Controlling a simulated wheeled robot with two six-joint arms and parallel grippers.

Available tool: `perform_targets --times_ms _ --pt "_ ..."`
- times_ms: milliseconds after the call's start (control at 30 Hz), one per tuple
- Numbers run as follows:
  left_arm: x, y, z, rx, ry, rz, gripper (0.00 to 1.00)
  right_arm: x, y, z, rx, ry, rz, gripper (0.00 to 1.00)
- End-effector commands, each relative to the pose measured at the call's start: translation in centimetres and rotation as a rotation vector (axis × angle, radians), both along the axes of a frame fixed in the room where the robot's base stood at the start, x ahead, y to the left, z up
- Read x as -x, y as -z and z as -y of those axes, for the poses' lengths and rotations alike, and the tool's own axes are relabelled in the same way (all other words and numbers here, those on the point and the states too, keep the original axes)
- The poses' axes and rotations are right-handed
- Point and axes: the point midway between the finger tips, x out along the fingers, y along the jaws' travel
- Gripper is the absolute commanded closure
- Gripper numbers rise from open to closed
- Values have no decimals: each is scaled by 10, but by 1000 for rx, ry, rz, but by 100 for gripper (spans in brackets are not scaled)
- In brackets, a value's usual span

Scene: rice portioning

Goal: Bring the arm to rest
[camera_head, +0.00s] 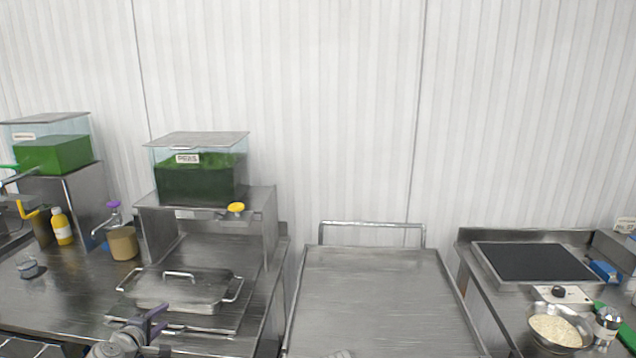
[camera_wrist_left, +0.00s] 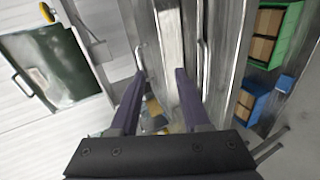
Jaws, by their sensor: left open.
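My left gripper (camera_head: 150,328) is low at the left in the head view, in front of the lidded steel pan (camera_head: 182,290). In the left wrist view its two purple fingers (camera_wrist_left: 155,88) stand apart with nothing between them. The gripper is open and empty. My right gripper is in neither view.
A dispenser of green peas (camera_head: 200,178) stands on a steel stand behind the pan. A bare steel cart (camera_head: 380,290) is in the middle. At the right are a black hotplate (camera_head: 532,262) and a bowl of rice (camera_head: 556,330). The left wrist view shows green and blue bins (camera_wrist_left: 268,40) with boxes.

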Motion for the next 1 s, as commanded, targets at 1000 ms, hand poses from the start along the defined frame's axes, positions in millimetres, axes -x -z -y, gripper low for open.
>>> perform_targets --times_ms 1000 --pt "161 134 328 -909 1351 -763 53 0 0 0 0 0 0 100"
